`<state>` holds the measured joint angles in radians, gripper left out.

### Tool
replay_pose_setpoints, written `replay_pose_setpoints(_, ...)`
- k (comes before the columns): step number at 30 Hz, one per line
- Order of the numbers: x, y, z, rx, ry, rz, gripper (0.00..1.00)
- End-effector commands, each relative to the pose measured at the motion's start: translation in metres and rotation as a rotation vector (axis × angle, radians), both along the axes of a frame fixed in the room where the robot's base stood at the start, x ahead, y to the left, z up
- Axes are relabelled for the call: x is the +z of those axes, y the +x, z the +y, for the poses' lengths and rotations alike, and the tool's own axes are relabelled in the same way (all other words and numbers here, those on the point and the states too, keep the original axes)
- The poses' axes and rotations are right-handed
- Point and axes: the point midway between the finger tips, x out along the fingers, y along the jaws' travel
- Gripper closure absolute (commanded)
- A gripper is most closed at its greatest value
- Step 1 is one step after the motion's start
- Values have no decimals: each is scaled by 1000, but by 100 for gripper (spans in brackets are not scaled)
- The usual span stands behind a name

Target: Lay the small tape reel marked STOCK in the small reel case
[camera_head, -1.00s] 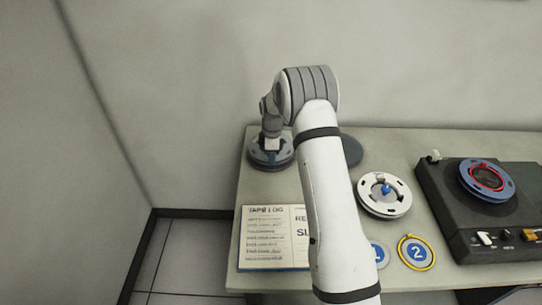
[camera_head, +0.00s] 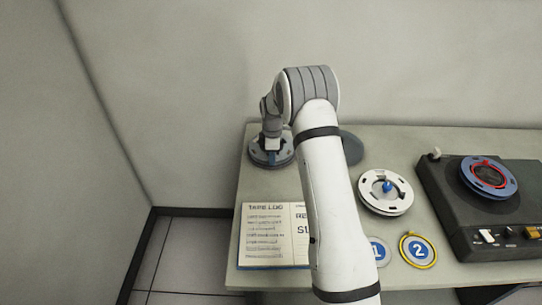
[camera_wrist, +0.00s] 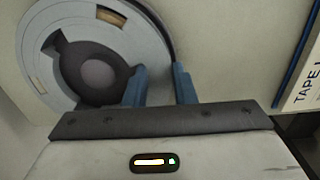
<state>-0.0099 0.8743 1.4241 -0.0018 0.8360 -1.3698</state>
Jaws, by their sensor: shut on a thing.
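A grey reel (camera_wrist: 62,28) with a dark hub fills the upper left of the wrist view. My gripper (camera_wrist: 160,84) has its two blue fingers at the reel's edge, shut on it. In the head view my gripper (camera_head: 271,157) points down over a round grey stack (camera_head: 257,160) at the table's back left corner. The arm partly hides this stack, and I cannot tell reel from case there. No STOCK mark is readable.
The table (camera_head: 405,150) also holds a dark round piece (camera_head: 352,148) behind my arm, a white reel (camera_head: 372,203) with a blue knob, round tags 1 and 2 (camera_head: 419,250), an open tape log (camera_head: 262,243), and a dark tape machine (camera_head: 450,220) carrying a blue reel (camera_head: 468,176).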

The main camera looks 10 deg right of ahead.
Motion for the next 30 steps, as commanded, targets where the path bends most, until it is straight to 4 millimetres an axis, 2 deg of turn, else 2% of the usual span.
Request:
replay_pose_setpoints(16, 0, 1, 0, 0, 0, -2, 100)
replay_pose_setpoints(30, -11, 0, 0, 0, 0, -1, 100)
